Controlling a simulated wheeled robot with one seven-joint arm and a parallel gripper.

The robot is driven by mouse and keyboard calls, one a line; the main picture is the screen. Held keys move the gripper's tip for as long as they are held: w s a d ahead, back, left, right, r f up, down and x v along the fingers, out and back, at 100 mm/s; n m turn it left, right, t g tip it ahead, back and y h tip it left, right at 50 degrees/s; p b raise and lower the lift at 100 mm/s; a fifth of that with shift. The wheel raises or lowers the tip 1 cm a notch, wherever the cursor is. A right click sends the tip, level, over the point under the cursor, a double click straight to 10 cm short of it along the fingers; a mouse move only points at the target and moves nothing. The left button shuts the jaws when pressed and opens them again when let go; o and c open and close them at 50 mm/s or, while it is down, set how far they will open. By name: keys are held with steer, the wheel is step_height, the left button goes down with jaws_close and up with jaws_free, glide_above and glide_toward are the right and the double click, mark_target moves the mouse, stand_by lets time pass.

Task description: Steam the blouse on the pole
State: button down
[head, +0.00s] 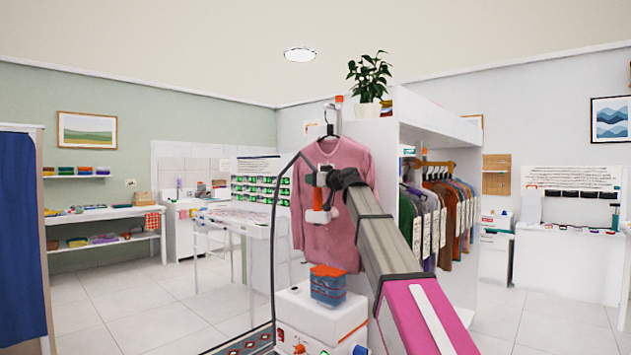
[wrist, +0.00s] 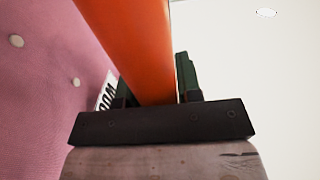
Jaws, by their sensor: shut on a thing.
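The pink blouse (head: 340,165) hangs from a black hanger (head: 329,133) at the end of the white wardrobe. In the wrist view the blouse (wrist: 50,90) fills the left side, with pale round buttons. My gripper (head: 322,180) is in front of the blouse's upper left part. It is shut on the orange handle (wrist: 135,50) of the steamer, which lies between its two dark fingers. In the head view the white and orange steamer head (head: 320,214) is close in front of the blouse; I cannot tell whether they touch. My arm hides the blouse's right side.
The white steamer base (head: 318,318) with a blue tank (head: 327,288) stands below, and a thin black hose (head: 273,220) arcs up at its left. Other clothes (head: 440,212) hang inside the wardrobe at right. A white table (head: 245,222) stands behind left; the floor at left is clear.

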steer(key=x, duration=0.7)
steer(key=shift+a, duration=0.2)
stand_by(1.5)
steer(key=shift+w+a, duration=0.1)
steer(key=shift+a, duration=0.2)
stand_by(0.9)
steer(key=s+a, duration=0.4)
steer(key=s, duration=0.1)
steer(key=shift+s+a, duration=0.15)
steer(key=shift+s, duration=0.1)
stand_by(0.7)
